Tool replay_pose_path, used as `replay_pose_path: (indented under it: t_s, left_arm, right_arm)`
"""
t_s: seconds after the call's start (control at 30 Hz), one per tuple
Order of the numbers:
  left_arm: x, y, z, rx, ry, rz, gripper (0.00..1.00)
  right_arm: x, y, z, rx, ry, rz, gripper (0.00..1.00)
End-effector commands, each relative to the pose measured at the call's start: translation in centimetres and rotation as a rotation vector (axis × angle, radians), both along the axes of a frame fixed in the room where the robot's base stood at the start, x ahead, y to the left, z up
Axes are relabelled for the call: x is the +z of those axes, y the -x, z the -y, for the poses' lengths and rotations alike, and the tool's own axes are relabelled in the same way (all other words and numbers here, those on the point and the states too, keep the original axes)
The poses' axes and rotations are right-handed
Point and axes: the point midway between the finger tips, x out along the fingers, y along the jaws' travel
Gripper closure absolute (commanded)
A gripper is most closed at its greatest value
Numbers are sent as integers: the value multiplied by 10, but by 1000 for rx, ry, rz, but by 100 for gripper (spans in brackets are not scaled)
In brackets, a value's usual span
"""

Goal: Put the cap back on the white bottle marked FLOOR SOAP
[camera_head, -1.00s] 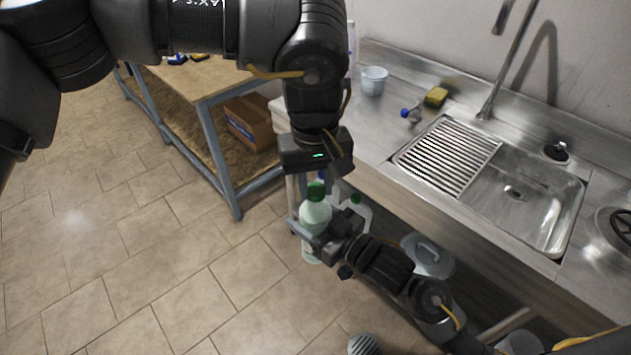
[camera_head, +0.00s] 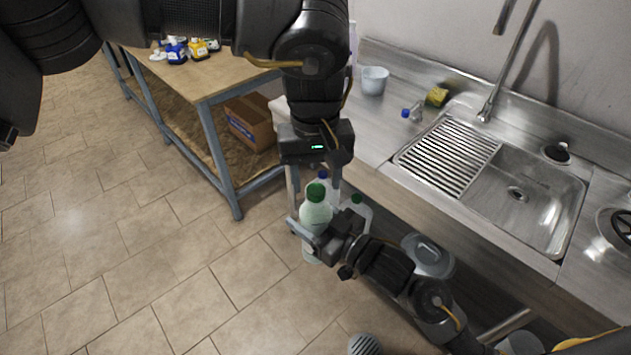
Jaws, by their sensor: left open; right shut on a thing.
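A whitish bottle (camera_head: 313,214) stands upright, held in front of the sink counter. A green cap (camera_head: 316,193) sits on top of its neck; whether it is fully tightened I cannot tell. No label is legible. My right gripper (camera_head: 312,236) is shut on the bottle's body from the lower right. My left gripper (camera_head: 314,187) points down over the bottle, open, with its fingers on either side of the cap and apart from it.
Behind are a bottle with a blue cap (camera_head: 322,176) and another with a green cap (camera_head: 356,200). A wooden table (camera_head: 215,78) with small bottles stands left. The tiled floor at left is clear.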

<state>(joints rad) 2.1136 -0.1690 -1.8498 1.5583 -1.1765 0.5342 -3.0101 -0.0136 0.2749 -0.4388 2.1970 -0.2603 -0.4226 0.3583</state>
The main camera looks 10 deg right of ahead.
Motion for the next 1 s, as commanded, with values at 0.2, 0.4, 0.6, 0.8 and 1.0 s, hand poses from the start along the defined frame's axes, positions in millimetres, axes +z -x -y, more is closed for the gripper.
replay_pose_path:
  t_s: [0.2,0.4,0.6,0.8,1.0]
  left_arm:
    - [25,0,0,1,-1,3,49]
    - [29,0,0,0,-1,0,49]
    - [30,0,0,0,-1,3,51]
    - [39,-2,3,144,2,15,51]
    - [44,-3,3,592,6,10,51]
  right_arm:
    - [1,0,0,0,-3,3,100]
    - [1,0,0,0,-3,3,100]
    - [2,0,0,0,-3,3,100]
    - [2,0,0,0,-3,3,100]
    - [2,0,0,0,-3,3,100]
